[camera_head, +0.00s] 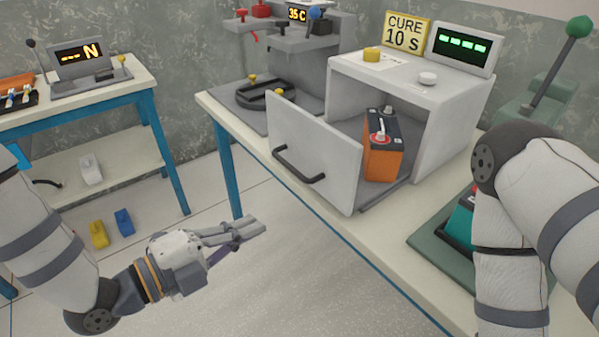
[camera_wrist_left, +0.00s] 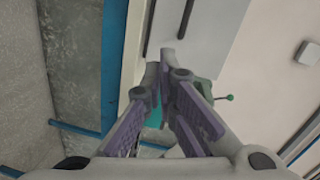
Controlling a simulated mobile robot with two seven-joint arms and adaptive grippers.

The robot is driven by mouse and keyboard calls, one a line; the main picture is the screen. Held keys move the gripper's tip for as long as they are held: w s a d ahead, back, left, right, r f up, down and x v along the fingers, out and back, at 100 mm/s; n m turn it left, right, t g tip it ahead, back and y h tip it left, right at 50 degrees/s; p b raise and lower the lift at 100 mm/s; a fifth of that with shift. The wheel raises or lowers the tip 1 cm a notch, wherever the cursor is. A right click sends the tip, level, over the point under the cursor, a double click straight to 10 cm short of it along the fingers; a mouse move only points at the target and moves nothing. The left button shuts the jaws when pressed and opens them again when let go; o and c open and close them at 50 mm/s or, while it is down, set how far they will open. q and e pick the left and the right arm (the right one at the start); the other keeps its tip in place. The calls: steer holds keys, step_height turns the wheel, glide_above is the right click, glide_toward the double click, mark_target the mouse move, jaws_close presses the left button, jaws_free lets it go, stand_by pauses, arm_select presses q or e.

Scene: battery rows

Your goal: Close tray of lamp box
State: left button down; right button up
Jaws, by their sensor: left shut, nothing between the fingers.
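The lamp box (camera_head: 459,105) is a pale grey housing on the workbench, open at its front. Its tray is pulled out, with an upright front panel (camera_head: 315,150) and a dark bar handle (camera_head: 298,166). An orange battery with a dark top (camera_head: 381,155) stands on the tray, partly inside the box. My left gripper (camera_head: 257,226) is shut and empty, in front of the bench, below and left of the handle and apart from it. In the left wrist view the panel (camera_wrist_left: 215,40) and handle (camera_wrist_left: 186,18) lie beyond the fingertips. My right arm shows, but its gripper does not.
On the box are a yellow knob (camera_head: 372,54), a white knob (camera_head: 428,78), a yellow CURE sign (camera_head: 407,34) and a green-lit display (camera_head: 463,46). A grey fixture (camera_head: 267,93) stands left of the tray. A side table (camera_head: 105,88) is at left.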

arm_select(q)
step_height(320, 180, up, 3)
steer(key=m+h, duration=0.1)
steer(key=m, duration=0.1)
steer(key=m+b, duration=0.1)
glide_toward(330, 171)
steer(key=shift+h, duration=0.3)
steer(key=x, duration=0.6)
steer(key=shift+a+f, duration=0.1)
steer(key=shift+f, duration=0.25)
steer(key=shift+w+d+r, duration=0.1)
steer(key=shift+w+d, duration=0.3)
steer(key=shift+d, duration=0.05)
arm_select(e)
steer(key=shift+s+f+g, duration=0.3)
steer(key=shift+s+f, duration=0.45)
steer(key=shift+s, duration=0.1)
